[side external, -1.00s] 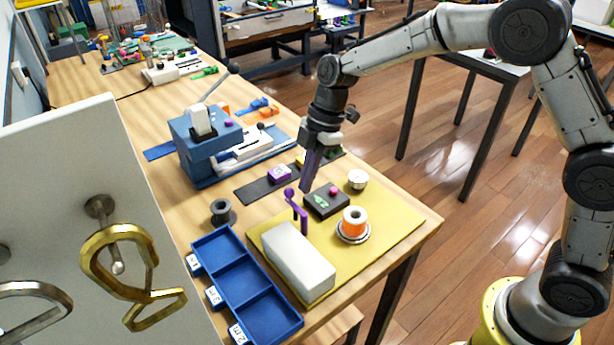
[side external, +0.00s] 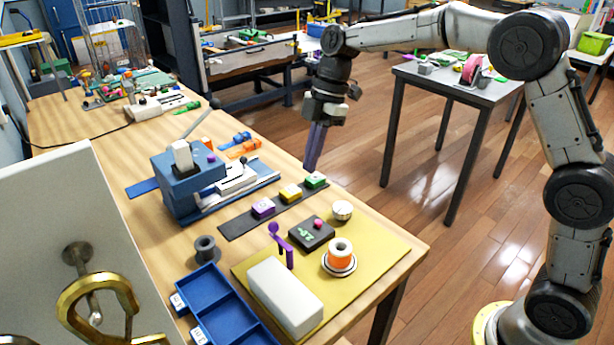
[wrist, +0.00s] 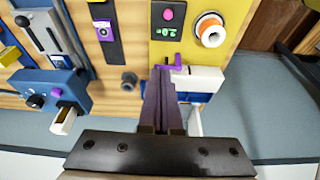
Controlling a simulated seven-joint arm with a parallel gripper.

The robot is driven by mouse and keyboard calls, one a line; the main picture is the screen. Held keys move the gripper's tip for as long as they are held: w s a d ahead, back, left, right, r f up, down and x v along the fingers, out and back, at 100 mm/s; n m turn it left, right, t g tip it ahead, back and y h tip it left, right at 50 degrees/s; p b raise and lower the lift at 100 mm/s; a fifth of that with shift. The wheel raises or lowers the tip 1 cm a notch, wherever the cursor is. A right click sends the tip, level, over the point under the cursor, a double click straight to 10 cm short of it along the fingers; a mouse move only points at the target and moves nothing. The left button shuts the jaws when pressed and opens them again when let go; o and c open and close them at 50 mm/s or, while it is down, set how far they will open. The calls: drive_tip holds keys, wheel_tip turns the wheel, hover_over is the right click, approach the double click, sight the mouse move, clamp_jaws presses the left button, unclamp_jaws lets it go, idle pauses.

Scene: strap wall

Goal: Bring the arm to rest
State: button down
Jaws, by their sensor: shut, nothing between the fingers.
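My gripper (side external: 313,160) is up in the air by the right edge of the wooden table (side external: 150,235) in the side external view, pointing down. Its purple fingers are shut with nothing between them. In the wrist view the closed fingers (wrist: 160,85) reach up from the dark mount plate. My arm stretches from the base at lower right over the top of the picture to the gripper.
A yellow mat (side external: 375,255) carries a white block (side external: 285,297), a purple post, a black box (side external: 311,233) and an orange spool (side external: 340,257). A blue tray (side external: 212,295), a blue machine (side external: 190,172) and a panel with brass loops (side external: 95,300) stand nearby.

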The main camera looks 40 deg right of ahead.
drive_tip(key=shift+d+r, duration=0.1)
drive_tip(key=shift+r, duration=0.2)
drive_tip(key=s+d+r+m+t+h, duration=0.1)
drive_tip(key=s+d+r+m+t, duration=0.2)
drive_tip(key=s+r, duration=1)
drive_tip(key=s+d+f+m+t+h, duration=0.1)
drive_tip(key=s+d+f+m, duration=0.1)
drive_tip(key=s+f+m, duration=0.3)
drive_tip(key=s+d+f+m+t+h, duration=0.1)
drive_tip(key=s+d+f+m, duration=0.2)
drive_tip(key=s+f+m, duration=0.3)
drive_tip(key=s+m, duration=0.3)
drive_tip(key=s, duration=0.3)
drive_tip(key=shift+d+f+m, duration=0.15)
drive_tip(key=shift+f+m, duration=0.15)
